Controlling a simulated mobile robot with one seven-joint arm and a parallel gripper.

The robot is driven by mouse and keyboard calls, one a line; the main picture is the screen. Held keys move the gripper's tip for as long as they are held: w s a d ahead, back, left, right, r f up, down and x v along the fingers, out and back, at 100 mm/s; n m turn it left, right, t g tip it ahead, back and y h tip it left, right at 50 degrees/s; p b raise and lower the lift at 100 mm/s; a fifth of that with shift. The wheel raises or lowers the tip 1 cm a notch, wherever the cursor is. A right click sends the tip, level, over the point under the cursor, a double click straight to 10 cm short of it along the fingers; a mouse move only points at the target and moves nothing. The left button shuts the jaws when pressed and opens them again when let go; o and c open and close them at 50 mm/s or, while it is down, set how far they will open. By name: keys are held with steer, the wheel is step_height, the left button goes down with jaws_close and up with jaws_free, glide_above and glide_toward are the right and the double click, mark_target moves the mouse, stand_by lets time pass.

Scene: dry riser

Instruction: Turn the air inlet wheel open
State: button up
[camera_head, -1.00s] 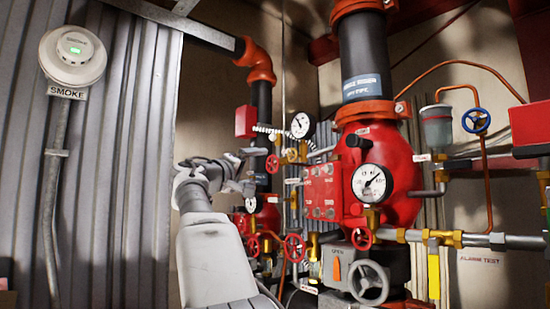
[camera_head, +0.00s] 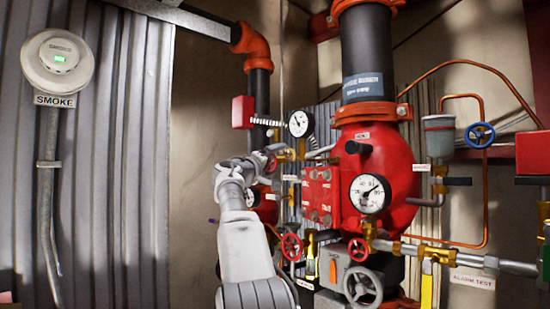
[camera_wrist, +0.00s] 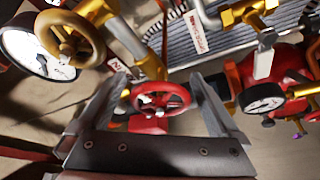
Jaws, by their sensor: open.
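A small red handwheel with a pale hub (camera_wrist: 161,99) lies between my fingertips in the wrist view; it looks like the air inlet wheel, though no label on it is readable. My gripper (camera_wrist: 158,80) is open, one finger on each side of the wheel; I cannot tell whether either touches it. In the head view my gripper (camera_head: 268,156) is at the brass pipework left of the red valve body (camera_head: 384,170), and this wheel is largely hidden there.
A brass-coloured wheel (camera_wrist: 72,38) and a gauge (camera_wrist: 28,52) are close at upper left in the wrist view. Another gauge (camera_wrist: 264,98) is at right. In the head view, red wheels (camera_head: 291,246) and a grey wheel (camera_head: 363,287) sit lower. Corrugated wall (camera_head: 120,150) is at left.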

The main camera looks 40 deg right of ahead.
steer(key=c, duration=1.4)
steer(key=shift+n, duration=0.3)
steer(key=shift+n+y, duration=0.3)
steer(key=shift+n, duration=0.2)
steer(key=shift+f, duration=0.1)
steer(key=o, duration=1.4)
steer(key=shift+a, duration=0.15)
